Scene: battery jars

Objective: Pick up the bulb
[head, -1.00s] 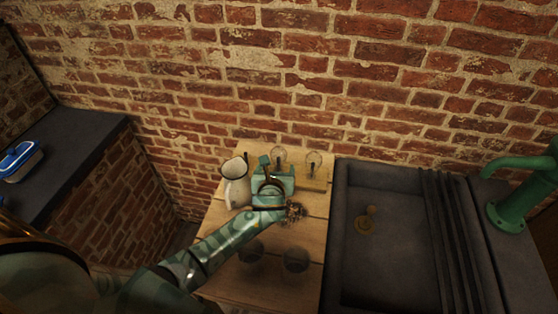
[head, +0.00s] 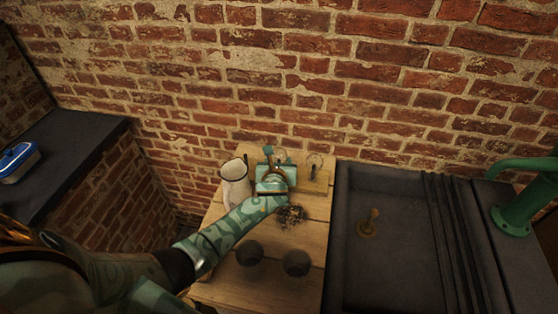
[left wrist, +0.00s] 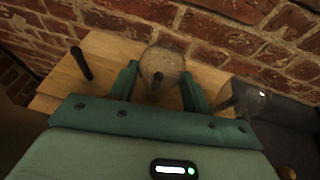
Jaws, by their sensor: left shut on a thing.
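A clear round glass bulb (left wrist: 163,66) with a dark base sits between the two green fingers of my left gripper (left wrist: 160,95) in the left wrist view. The gripper is shut on it. In the head view my left gripper (head: 272,158) is at the back of the wooden table (head: 225,290), and the bulb is partly hidden there. My right gripper is not in view.
A pile of small metal bits (head: 291,216) and two dark round jars (head: 250,253) are nearer me. A dark sink (head: 350,250) is on the right, and the brick wall (head: 330,60) is behind.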

